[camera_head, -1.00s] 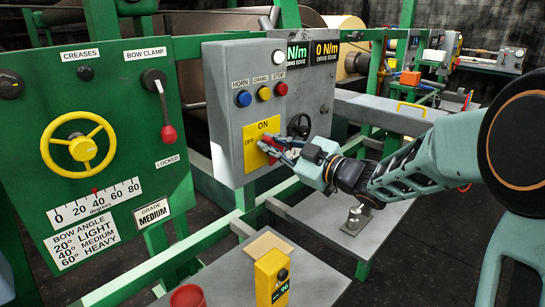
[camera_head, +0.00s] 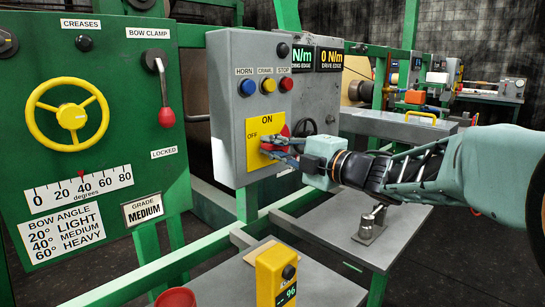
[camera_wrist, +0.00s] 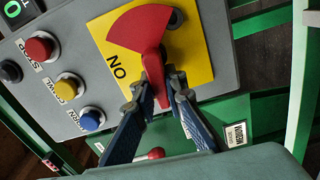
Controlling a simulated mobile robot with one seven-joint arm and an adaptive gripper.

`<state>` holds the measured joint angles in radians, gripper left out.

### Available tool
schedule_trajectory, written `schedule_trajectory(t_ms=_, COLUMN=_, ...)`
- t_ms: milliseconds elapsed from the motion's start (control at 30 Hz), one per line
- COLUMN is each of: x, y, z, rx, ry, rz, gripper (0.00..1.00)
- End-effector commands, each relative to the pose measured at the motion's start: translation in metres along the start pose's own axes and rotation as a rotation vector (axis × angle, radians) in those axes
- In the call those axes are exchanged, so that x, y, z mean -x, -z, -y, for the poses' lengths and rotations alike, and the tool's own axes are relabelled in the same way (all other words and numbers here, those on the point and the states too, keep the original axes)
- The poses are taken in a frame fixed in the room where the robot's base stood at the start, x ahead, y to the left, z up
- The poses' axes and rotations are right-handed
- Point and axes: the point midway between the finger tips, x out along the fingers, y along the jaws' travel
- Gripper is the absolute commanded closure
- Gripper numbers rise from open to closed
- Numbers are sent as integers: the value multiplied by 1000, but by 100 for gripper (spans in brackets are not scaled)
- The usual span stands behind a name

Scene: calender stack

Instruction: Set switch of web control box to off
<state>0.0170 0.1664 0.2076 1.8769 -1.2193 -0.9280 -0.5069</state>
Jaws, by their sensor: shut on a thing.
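The web control box (camera_head: 228,85) is grey and carries a yellow plate (camera_head: 254,108) marked ON at the top and OFF at the left. The plate also shows in the wrist view (camera_wrist: 200,65). The red switch (camera_head: 286,131) sits on this plate. In the wrist view its red fan-shaped part (camera_wrist: 140,27) is at the top and its handle (camera_wrist: 153,62) points down, beside the ON lettering. My gripper (camera_head: 268,147) has its fingers on either side of the handle in the wrist view (camera_wrist: 160,84), shut on it. The fingers hide part of the handle and plate.
Blue (camera_head: 248,88), yellow (camera_head: 268,86) and red (camera_head: 285,84) buttons sit above the plate. A green panel (camera_head: 100,65) with a yellow wheel (camera_head: 70,116) and red-knobbed lever (camera_head: 166,117) stands left. Green rails and grey tables lie below.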

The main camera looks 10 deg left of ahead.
Motion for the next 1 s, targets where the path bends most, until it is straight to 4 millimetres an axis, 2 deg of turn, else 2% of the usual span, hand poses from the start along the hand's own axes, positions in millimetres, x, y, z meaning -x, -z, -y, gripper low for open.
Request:
schedule_trajectory(t_ms=33, x=0, y=0, z=5, rx=23, ry=2, rz=0, gripper=100)
schedule_trajectory(t_ms=300, x=0, y=-1, z=5, rx=96, ry=2, rz=1, gripper=100)
schedule_trajectory(t_ms=767, x=0, y=-1, z=4, rx=109, ry=3, rz=1, gripper=100)
schedule_trajectory(t_ms=800, x=0, y=-1, z=4, rx=109, ry=3, rz=1, gripper=88)
schedule_trajectory(t_ms=933, x=0, y=-1, z=4, rx=108, ry=2, rz=1, gripper=74)
schedule_trajectory(t_ms=1000, x=0, y=-1, z=4, rx=108, ry=2, rz=1, gripper=71)
